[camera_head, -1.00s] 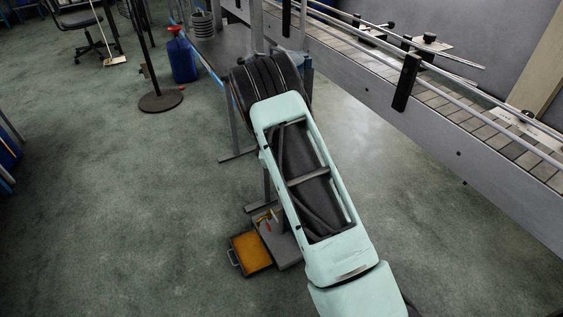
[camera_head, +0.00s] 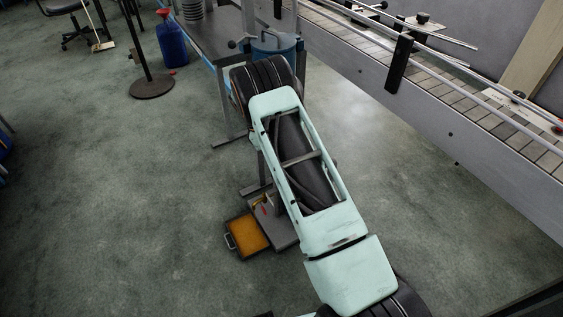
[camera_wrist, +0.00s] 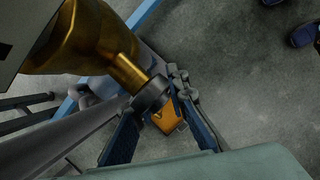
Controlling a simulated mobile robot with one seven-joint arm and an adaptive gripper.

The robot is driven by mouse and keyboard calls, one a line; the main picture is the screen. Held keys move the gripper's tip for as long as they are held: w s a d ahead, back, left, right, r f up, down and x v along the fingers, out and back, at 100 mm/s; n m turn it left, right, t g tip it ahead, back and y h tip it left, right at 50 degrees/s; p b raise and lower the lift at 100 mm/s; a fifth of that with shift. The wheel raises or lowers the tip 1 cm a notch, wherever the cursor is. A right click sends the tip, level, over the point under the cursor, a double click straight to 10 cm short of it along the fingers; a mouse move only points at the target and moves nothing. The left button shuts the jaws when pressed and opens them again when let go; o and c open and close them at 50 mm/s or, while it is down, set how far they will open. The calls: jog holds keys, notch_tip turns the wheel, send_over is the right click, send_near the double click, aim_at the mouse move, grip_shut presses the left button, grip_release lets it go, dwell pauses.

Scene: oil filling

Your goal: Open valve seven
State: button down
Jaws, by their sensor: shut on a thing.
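A brass pipe or spout (camera_wrist: 125,68) comes in from the upper left of the wrist view. It ends in a dark grey round valve part (camera_wrist: 151,96) between my fingers. My gripper (camera_wrist: 163,93) has a finger on each side of this part and is shut on it. I see no number that marks it as valve seven. An orange patch (camera_wrist: 166,118) shows below, between the fingers. In the head view my own arm hides the gripper and the valve.
An orange-filled tray (camera_head: 248,235) lies on the floor beside a grey base plate. A blue-lidded container (camera_head: 277,45) stands beyond my arm. A conveyor (camera_head: 440,95) runs along the right. A blue jug (camera_head: 171,45) and a round-footed stand (camera_head: 151,87) are at upper left.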

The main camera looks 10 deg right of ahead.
jog(key=c, duration=1.9)
grip_release()
jog(key=v, duration=1.2)
